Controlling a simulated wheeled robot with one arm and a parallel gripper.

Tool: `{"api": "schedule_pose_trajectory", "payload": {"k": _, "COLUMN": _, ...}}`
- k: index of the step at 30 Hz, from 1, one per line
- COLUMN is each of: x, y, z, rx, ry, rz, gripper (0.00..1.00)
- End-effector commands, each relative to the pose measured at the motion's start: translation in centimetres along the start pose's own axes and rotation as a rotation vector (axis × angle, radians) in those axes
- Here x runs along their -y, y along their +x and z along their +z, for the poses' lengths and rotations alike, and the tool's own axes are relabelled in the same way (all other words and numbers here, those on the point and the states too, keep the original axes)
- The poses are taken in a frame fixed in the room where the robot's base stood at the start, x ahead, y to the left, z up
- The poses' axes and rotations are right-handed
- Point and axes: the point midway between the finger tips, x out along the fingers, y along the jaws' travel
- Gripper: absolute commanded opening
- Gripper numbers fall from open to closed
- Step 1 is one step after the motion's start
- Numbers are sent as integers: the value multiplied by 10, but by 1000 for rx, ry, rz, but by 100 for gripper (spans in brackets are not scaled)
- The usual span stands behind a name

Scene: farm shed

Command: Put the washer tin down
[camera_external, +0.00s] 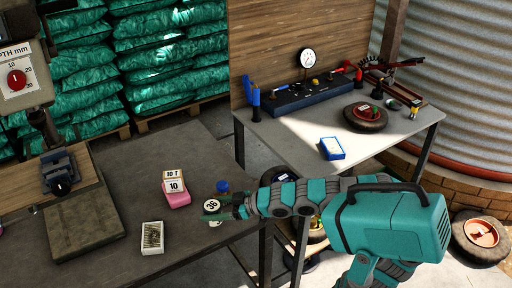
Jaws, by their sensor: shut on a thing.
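My gripper (213,208) is at the right end of the dark workbench (110,170), reaching in from the right. Its green fingers are shut on a small round tin (212,205) with a white top marked with what looks like "36"; I take this to be the washer tin. The fingers hide part of its side. I cannot tell whether the tin touches the bench top or is held just above it.
A blue cap-like item (222,186) is just behind the tin. A pink box with a "10" label (176,190) and a white open box (152,238) stand to the left. A vise (60,172) is farther left. Bare bench lies between the boxes.

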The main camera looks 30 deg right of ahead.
Motion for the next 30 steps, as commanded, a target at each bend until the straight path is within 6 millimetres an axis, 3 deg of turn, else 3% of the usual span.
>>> {"api": "schedule_pose_trajectory", "payload": {"k": 4, "x": -5, "y": 25, "z": -4, "rx": 5, "ry": 1, "rz": -1, "gripper": 10}}
{"api": "schedule_pose_trajectory", "payload": {"k": 9, "x": -9, "y": 41, "z": -11, "rx": 0, "ry": 0, "rz": 0, "gripper": 10}}
{"api": "schedule_pose_trajectory", "payload": {"k": 14, "x": -10, "y": 45, "z": -9, "rx": 0, "ry": 0, "rz": 1, "gripper": 10}}
{"api": "schedule_pose_trajectory", "payload": {"k": 21, "x": -10, "y": 55, "z": 20, "rx": 4, "ry": -1, "rz": 3, "gripper": 10}}
{"api": "schedule_pose_trajectory", "payload": {"k": 30, "x": -10, "y": 56, "z": 22, "rx": -1, "ry": 0, "rz": 1, "gripper": 10}}
